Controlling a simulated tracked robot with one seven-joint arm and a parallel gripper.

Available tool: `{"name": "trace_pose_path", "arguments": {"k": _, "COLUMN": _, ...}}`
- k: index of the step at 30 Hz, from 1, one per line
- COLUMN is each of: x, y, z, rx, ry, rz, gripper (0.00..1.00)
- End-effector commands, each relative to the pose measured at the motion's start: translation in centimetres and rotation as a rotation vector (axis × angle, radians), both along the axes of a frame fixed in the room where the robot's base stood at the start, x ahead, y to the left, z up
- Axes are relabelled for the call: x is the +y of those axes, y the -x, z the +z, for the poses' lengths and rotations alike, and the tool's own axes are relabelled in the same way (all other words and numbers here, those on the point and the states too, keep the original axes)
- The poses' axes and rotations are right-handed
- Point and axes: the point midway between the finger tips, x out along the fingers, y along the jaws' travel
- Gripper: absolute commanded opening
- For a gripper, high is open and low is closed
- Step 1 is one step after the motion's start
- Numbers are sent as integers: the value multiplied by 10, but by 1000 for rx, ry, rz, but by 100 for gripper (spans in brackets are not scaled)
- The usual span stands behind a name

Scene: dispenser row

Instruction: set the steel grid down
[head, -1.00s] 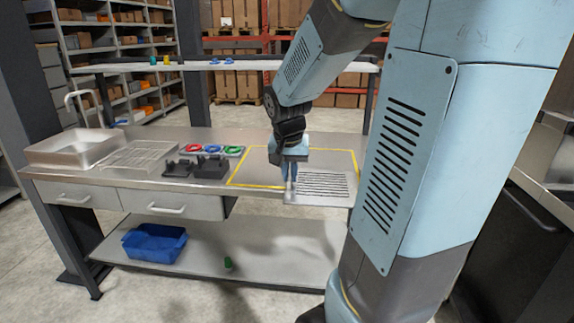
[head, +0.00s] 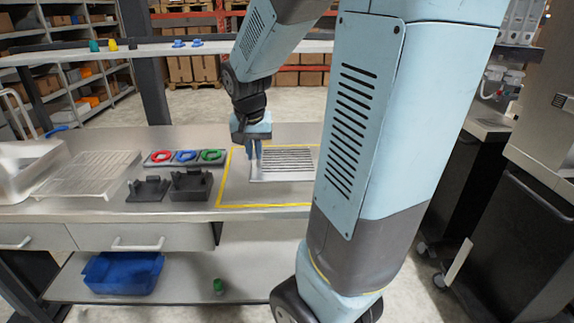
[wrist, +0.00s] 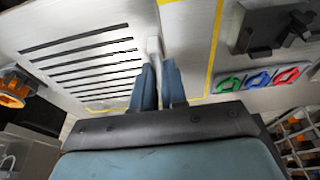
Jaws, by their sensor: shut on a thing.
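The steel grid (head: 283,162) is a flat light-grey plate with dark parallel slots. In the wrist view the grid (wrist: 92,62) spreads to the left of the fingers. My gripper (head: 254,152) is shut on the grid's left edge in the head view; its blue fingers (wrist: 158,84) meet at a pale upright piece there. The grid looks level, over the yellow outline (head: 262,206) on the steel worktop. Whether it touches the worktop I cannot tell. My arm hides its right end and the outline's right side in the head view.
Left of the outline stand black holders (head: 190,184) and a tray with red, blue and green rings (head: 186,157). A raised shelf (head: 215,47) runs behind.

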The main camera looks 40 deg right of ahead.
Motion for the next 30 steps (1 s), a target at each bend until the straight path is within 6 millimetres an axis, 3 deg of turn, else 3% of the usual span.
{"name": "trace_pose_path", "arguments": {"k": 7, "x": 3, "y": -15, "z": -7, "rx": 4, "ry": 0, "rz": 11, "gripper": 0}}
{"name": "trace_pose_path", "arguments": {"k": 22, "x": -17, "y": -87, "z": -40, "rx": 2, "ry": 1, "rz": -4, "gripper": 0}}
{"name": "trace_pose_path", "arguments": {"k": 30, "x": -23, "y": -116, "z": -75, "rx": 4, "ry": 0, "rz": -4, "gripper": 0}}
